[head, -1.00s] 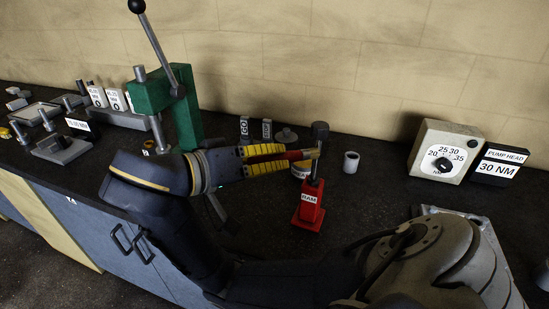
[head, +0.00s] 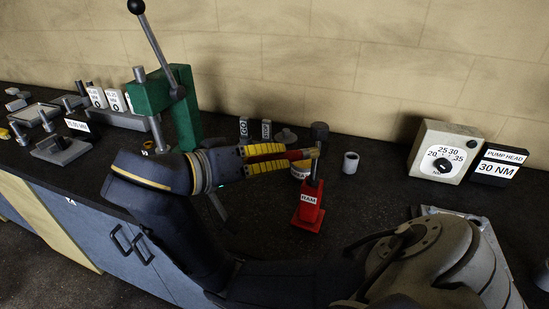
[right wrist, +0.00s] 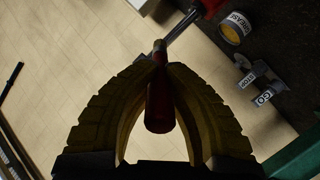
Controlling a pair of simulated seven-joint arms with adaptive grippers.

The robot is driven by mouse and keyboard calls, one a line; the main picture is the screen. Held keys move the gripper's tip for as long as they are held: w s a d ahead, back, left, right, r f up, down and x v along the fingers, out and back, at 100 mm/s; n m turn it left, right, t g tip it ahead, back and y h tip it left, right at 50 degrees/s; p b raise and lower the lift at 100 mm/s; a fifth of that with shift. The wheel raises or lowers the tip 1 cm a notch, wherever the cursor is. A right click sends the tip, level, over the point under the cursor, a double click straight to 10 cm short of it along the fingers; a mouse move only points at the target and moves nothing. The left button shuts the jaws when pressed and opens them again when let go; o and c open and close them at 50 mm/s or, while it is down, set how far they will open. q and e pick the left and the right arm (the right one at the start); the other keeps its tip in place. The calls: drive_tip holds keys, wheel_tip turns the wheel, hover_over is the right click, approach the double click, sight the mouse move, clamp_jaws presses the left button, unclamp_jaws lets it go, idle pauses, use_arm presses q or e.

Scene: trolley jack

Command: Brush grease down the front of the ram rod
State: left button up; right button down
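The ram (head: 308,212) is a red block labelled RAM on the bench, with a grey rod (head: 316,168) standing upright from it under a dark round top. My right gripper (head: 300,158) has yellow fingers shut on a red-handled brush (head: 282,158), pointing right at the upper rod. In the right wrist view the red handle (right wrist: 160,105) sits between the fingers. The brush's tip is at or very near the rod (right wrist: 182,27); I cannot tell if they touch. The grease tin (right wrist: 236,27) stands behind the ram, partly hidden in the head view. My left gripper is not in view.
A green press (head: 165,95) with a long lever stands left of my right wrist. GO and STOP gauges (head: 255,130) and a white cup (head: 350,162) stand behind. A torque dial box (head: 443,152) and PUMP HEAD sign (head: 497,165) are at the right.

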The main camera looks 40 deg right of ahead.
drive_tip(key=shift+f, duration=0.2)
idle(0.4)
drive_tip(key=shift+f, duration=0.6)
drive_tip(key=shift+f, duration=0.25)
drive_tip(key=shift+f, duration=0.6)
drive_tip(key=shift+f, duration=0.25)
idle(0.6)
drive_tip(key=shift+f, duration=0.6)
drive_tip(key=shift+f, duration=0.25)
idle(0.3)
drive_tip(key=shift+f, duration=0.6)
